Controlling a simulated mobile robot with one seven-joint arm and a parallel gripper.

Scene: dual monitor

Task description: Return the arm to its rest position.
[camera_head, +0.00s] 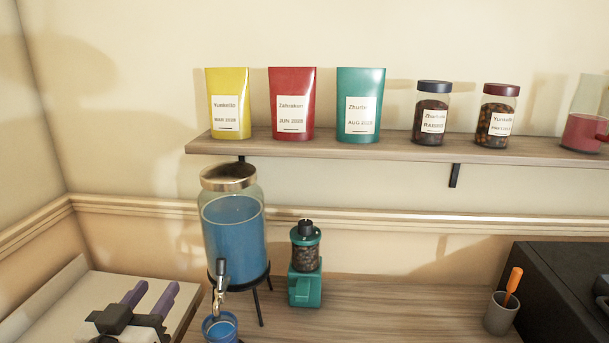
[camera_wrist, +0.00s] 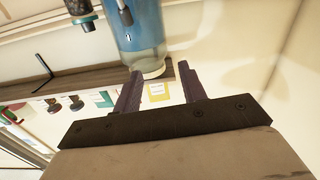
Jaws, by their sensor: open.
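My gripper (camera_head: 155,290) shows at the lower left of the head view, with two purple fingers spread apart and nothing between them. It is above a pale board or surface, left of the blue drink dispenser. In the wrist view my gripper (camera_wrist: 160,70) is also open and empty. Behind its fingers there I see the dispenser (camera_wrist: 138,35) and a yellow bag (camera_wrist: 157,92), in a tilted, upside-down picture. Most of my arm is out of the head view.
The dispenser (camera_head: 234,235) stands close right of my gripper, with a blue cup (camera_head: 220,328) under its tap. A green grinder (camera_head: 305,275) stands further right. A wall shelf (camera_head: 400,148) above holds bags and jars. A grey cup (camera_head: 501,316) and a black machine (camera_head: 560,290) are at right.

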